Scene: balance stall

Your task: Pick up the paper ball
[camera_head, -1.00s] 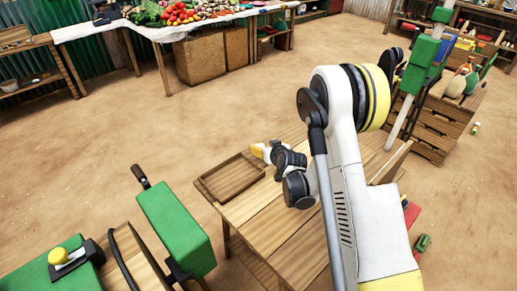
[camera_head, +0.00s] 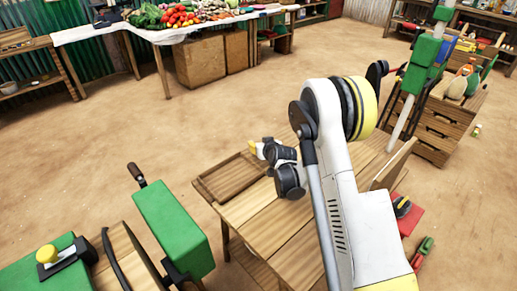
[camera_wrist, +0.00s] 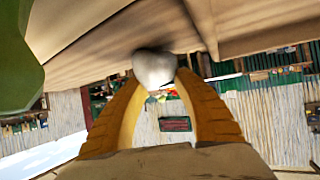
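The paper ball (camera_wrist: 155,68) is a pale grey-white lump in the wrist view, just above the picture's middle. My gripper (camera_wrist: 158,78) has two yellow curved fingers that bow around a gap and come together at the ball. The tips sit on both sides of it and look shut on it. A dark shade lies along the ball's upper edge in this view; whether it touches the wood behind cannot be told. In the head view my gripper (camera_head: 252,147) is small, over the far right corner of the wooden tray; the ball is not visible there.
The shallow wooden tray (camera_head: 216,197) sits on the slatted wooden table (camera_head: 263,229). A green box-shaped device (camera_head: 172,225) stands at the front left. A red item (camera_head: 407,218) lies right of my arm. A vegetable stall (camera_head: 150,35) is far back, with open floor between.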

